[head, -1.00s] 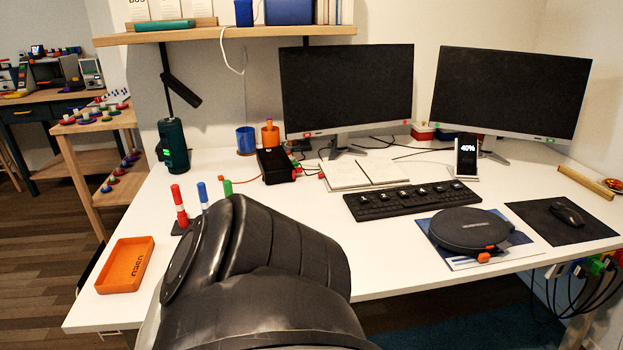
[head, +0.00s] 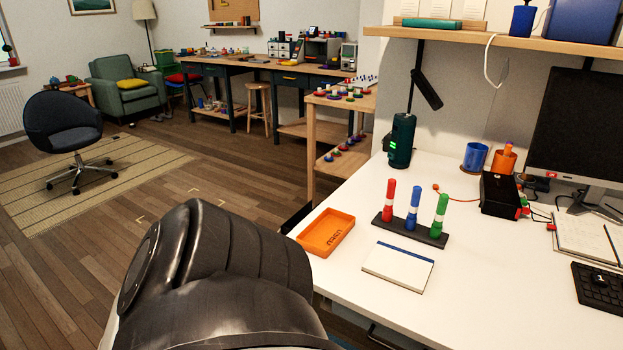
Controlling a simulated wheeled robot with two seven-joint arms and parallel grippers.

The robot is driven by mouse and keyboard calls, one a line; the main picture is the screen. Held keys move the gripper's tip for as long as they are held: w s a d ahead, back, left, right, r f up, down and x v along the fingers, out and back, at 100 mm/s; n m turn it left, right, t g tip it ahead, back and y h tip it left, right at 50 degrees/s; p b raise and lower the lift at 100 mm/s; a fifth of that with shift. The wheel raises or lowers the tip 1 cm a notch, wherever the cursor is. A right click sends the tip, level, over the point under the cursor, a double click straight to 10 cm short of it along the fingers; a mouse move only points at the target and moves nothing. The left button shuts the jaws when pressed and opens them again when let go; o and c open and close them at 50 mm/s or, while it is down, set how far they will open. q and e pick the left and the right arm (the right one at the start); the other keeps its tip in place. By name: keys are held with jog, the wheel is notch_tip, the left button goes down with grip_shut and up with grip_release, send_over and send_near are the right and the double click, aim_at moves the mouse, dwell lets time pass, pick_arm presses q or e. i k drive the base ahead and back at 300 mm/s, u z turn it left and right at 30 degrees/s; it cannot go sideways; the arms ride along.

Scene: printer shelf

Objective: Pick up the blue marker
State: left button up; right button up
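The blue marker (head: 413,204) stands upright in a black holder (head: 383,229) on the white desk. It is between a red marker (head: 389,199) on its left and a green marker (head: 439,215) on its right. Its lower part sits in the holder. A large dark part of my own arm fills the lower left of the head view, apart from the markers in the picture. Neither gripper shows.
An orange tray (head: 326,232) lies left of the holder, and a notepad (head: 398,267) lies in front of it. A black box (head: 500,195) and blue cup (head: 475,157) stand behind to the right. A shelf (head: 480,32) overhangs the desk's back.

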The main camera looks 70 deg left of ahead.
aim_at(415, 193)
jog(key=u, duration=2.35)
